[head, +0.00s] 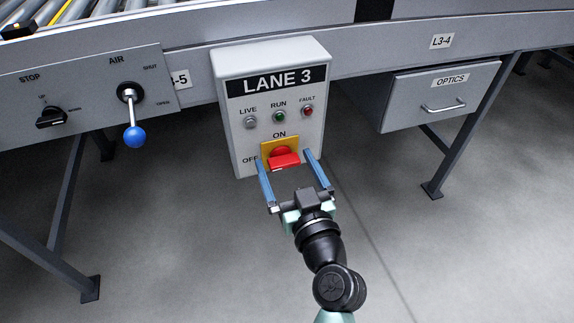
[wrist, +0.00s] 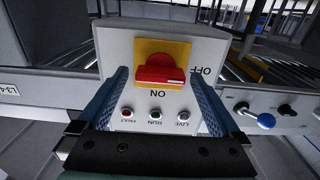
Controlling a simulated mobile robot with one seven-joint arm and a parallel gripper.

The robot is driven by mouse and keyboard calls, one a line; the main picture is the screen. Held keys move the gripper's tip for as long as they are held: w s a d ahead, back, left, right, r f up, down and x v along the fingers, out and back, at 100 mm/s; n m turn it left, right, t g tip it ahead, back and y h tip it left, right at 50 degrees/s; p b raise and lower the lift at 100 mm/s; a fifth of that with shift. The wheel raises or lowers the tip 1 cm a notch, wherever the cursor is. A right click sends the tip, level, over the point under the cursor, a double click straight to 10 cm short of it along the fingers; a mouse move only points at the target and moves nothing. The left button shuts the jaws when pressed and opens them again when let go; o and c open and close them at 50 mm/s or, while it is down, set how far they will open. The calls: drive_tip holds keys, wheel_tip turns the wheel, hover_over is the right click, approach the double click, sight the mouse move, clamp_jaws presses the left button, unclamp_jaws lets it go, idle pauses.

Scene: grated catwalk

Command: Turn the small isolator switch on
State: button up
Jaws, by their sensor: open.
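The isolator switch is a red rotary handle (head: 284,159) on a yellow plate (head: 266,147), low on the grey LANE 3 box. ON is printed above the plate and OFF to its left. In the wrist view, which is turned upside down, the red handle (wrist: 158,74) lies sideways, its white mark at the end toward OFF. My gripper (head: 284,157) is open in front of the switch, one blue finger on each side of the plate. In the wrist view my gripper (wrist: 163,72) has nothing between its fingers but the switch beyond; contact cannot be told.
LIVE, RUN and FAULT lamps (head: 279,116) sit above the switch. Left are a black STOP knob (head: 51,117) and an AIR valve lever with a blue ball (head: 134,136). Right is an OPTICS drawer (head: 440,100). Conveyor legs stand on both sides; the floor between is clear.

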drive_tip(key=c, duration=1.3)
drive_tip(key=shift+m, duration=0.3)
drive_tip(key=m, duration=0.3)
drive_tip(key=shift+m+p, duration=0.3)
drive_tip(key=shift+p, duration=0.05)
drive_tip(key=m+p, duration=0.1)
drive_tip(key=m, duration=0.3)
drive_tip(key=shift+d+m, duration=0.15)
drive_tip(key=shift+m, duration=0.15)
drive_tip(key=m+p, duration=0.2)
drive_tip(key=m, duration=0.3)
drive_tip(key=shift+f, duration=0.1)
drive_tip(key=shift+f+m+p, duration=0.15)
drive_tip(key=shift+m+p, duration=0.5)
drive_tip(key=shift+m, duration=1.35)
